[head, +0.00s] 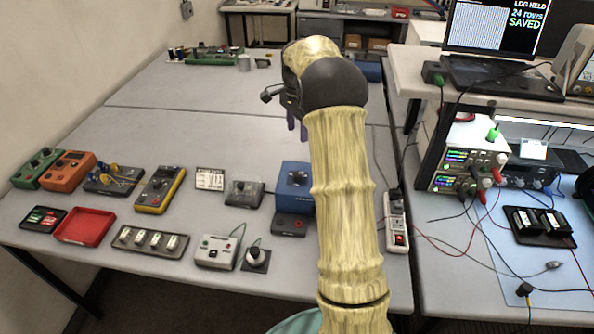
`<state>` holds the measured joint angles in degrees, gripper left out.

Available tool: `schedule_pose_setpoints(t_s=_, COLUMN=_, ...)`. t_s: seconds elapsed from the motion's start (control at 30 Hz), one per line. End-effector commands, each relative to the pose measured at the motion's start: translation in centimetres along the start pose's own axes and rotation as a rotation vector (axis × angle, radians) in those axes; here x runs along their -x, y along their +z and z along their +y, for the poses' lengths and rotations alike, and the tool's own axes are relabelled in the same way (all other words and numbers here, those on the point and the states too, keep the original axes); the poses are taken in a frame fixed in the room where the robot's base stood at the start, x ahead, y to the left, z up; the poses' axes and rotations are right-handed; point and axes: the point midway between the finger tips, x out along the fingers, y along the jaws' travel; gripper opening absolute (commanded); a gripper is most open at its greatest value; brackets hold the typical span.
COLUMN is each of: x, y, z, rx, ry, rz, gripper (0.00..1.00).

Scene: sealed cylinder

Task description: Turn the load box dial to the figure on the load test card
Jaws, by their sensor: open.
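A blue box (284,202) with a dark round dial (298,177) on top stands on the grey bench, just left of my arm. It looks like the load box; its dial setting is too small to read. A white card (210,179) with black print lies to its left; it may be the load test card, but its figure cannot be read here. My gripper (297,128) hangs over the bench beyond the blue box, its two purple fingers apart and empty. My own arm partly hides the gripper and the box's right side.
A yellow meter (160,190), red tray (84,226) and switch panel (150,241) stand left. A power strip (396,225) lies right. The bench's back middle is clear.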

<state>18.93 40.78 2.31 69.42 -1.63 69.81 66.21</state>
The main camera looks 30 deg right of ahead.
Motion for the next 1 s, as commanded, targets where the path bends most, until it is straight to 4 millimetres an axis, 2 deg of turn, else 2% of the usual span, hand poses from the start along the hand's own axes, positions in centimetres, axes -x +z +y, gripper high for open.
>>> schedule_pose_setpoints(t_s=0.17, x=-2.0, y=0.1, z=0.1, rx=0.0, ry=0.005, rz=-0.003, gripper=0.5)
schedule_pose_setpoints(t_s=0.8, x=-13.2, y=0.1, z=0.1, rx=0.001, ry=0.005, rz=-0.003, gripper=0.5)
schedule_pose_setpoints(t_s=1.0, x=-16.0, y=0.1, z=0.1, rx=0.0, ry=0.002, rz=-0.002, gripper=0.5)
